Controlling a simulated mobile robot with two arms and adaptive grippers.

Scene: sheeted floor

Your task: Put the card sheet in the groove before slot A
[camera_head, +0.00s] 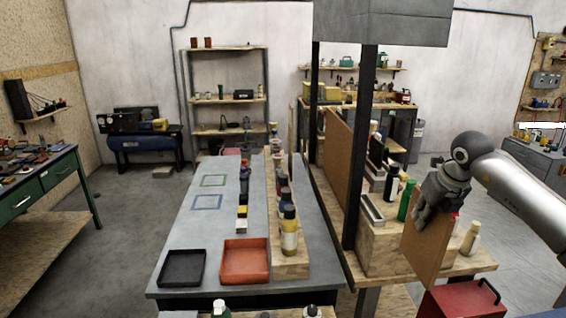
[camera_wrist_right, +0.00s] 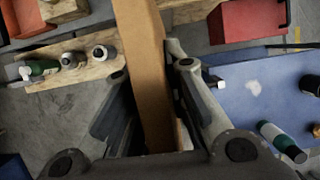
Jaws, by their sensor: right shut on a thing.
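My right gripper (camera_head: 428,208) is shut on a brown card sheet (camera_head: 426,245), which stands upright and slightly tilted at the front right end of the wooden bench. The wrist view shows the sheet (camera_wrist_right: 145,50) edge-on between the fingers of the right gripper (camera_wrist_right: 150,85). I cannot tell whether its lower edge touches the bench. Another brown sheet (camera_head: 338,160) stands upright further back, behind the dark posts. A wooden block (camera_head: 378,247) with a metal channel (camera_head: 372,209) on it is left of the held sheet. No slot letters or groove are readable. My left gripper is not in view.
Bottles, including a green one (camera_head: 405,200) and a cream one (camera_head: 470,238), stand close to the held sheet. A red toolbox (camera_head: 462,302) is in front. A dark post (camera_head: 359,150) rises beside the block. The grey table (camera_head: 200,228) holds a black tray (camera_head: 183,267) and an orange tray (camera_head: 245,261).

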